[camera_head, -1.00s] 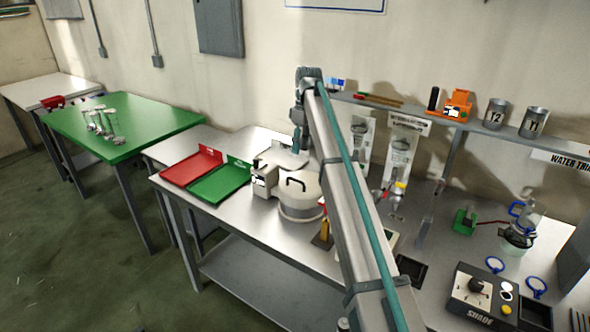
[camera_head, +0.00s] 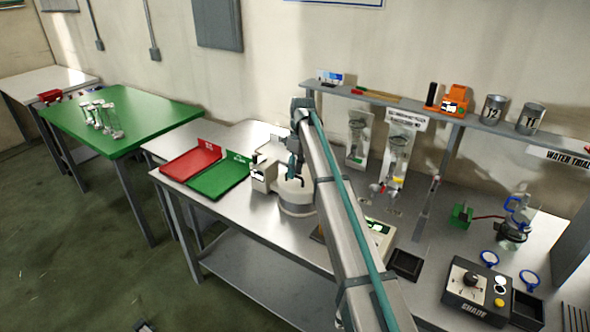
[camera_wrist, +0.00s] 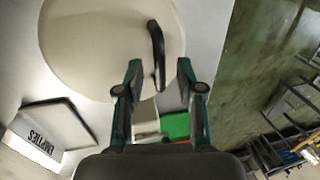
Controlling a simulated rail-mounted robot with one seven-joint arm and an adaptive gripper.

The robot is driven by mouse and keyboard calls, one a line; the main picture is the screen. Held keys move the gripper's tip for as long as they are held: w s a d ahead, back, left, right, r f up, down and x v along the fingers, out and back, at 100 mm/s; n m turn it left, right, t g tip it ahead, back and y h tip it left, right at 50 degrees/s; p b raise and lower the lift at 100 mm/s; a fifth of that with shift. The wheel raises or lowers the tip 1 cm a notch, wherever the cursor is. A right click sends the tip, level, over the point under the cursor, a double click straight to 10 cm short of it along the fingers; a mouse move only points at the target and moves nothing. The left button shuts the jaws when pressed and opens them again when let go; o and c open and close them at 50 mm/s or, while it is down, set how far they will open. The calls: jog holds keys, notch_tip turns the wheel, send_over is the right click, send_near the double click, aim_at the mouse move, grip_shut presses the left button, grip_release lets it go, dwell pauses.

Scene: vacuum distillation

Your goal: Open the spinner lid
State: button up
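The spinner (camera_head: 297,204) is a round, cream-coloured drum on the steel bench, partly hidden behind my arm in the head view. Its lid (camera_wrist: 95,45) fills the upper left of the wrist view and looks closed. A dark curved handle (camera_wrist: 157,50) stands on the lid. My gripper (camera_wrist: 160,70) is open, its two teal fingers apart. The near end of the handle shows between the fingertips in the wrist view; no contact is visible. In the head view my gripper (camera_head: 293,168) is low over the spinner.
A white box-shaped device (camera_head: 262,174) stands left of the spinner. Beyond it are a green tray (camera_head: 221,182) and a red tray (camera_head: 190,165). A tray labelled EMPTIES (camera_wrist: 32,140) is near the lid. Glassware and a control box (camera_head: 480,293) occupy the bench's right side.

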grip_shut()
dwell(0.4)
